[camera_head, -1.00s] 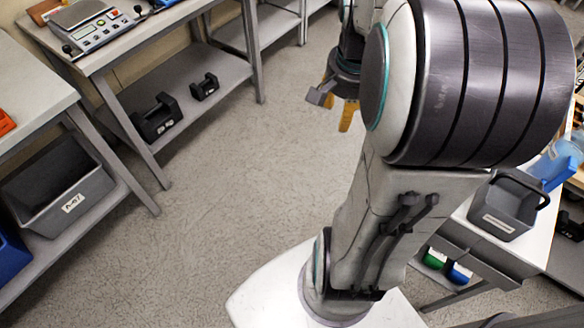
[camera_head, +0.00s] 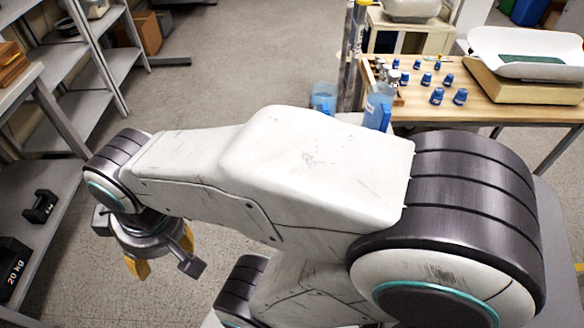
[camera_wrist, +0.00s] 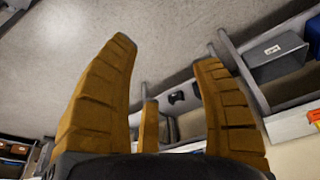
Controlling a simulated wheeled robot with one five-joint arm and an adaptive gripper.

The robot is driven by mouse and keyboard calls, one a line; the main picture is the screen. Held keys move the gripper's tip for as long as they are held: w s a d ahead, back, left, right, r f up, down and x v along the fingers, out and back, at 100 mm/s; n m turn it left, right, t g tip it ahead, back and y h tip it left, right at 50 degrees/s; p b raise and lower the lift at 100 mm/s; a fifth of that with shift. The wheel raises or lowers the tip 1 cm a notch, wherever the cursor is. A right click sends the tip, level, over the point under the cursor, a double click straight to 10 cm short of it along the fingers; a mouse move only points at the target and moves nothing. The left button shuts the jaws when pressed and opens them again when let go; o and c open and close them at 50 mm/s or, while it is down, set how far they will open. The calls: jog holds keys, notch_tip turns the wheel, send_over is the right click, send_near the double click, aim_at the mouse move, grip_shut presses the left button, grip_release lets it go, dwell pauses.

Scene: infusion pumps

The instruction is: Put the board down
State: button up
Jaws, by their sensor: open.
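My gripper (camera_head: 163,256) hangs over the floor at the left in the head view. In the wrist view its orange fingers (camera_wrist: 167,55) are spread wide with nothing between them. A flat dark green piece (camera_head: 531,60) lies in the white pan of a scale (camera_head: 520,45) at the back right of the head view, far from my gripper. I cannot tell whether this piece is the board. No other board shows.
A wooden table (camera_head: 500,108) at the right holds several blue-capped pieces (camera_head: 437,96). A blue jug (camera_head: 377,110) stands by its left edge. Grey shelving (camera_head: 85,115) with black weights (camera_head: 15,268) lines the left. The floor (camera_head: 240,60) in the middle is clear.

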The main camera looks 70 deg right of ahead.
jog(key=s+d+f+m+g+y+p, duration=0.1)
jog(key=s+d+f+m+p, duration=0.3)
jog(key=d, duration=0.7)
jog(key=s+d+f+m+g+y+p, duration=0.1)
jog(key=s+d+f+m, duration=0.2)
jog(key=s+d+m, duration=0.5)
jog(key=s+d+f+m+g+y+p, duration=0.1)
jog(key=s+d+f+m+g+p, duration=0.2)
jog(key=d, duration=1)
jog(key=w+d+n+t+h, duration=0.2)
jog(key=d+h, duration=0.1)
jog(key=d, duration=1)
jog(key=shift+w+a+f+p, duration=0.1)
jog(key=shift+f+p, duration=0.25)
jog(key=shift+f, duration=2.35)
jog(key=shift+a+f+p, duration=0.1)
jog(key=shift+f+p, duration=0.25)
jog(key=shift+f, duration=2.35)
jog(key=shift+c, duration=0.3)
grip_shut()
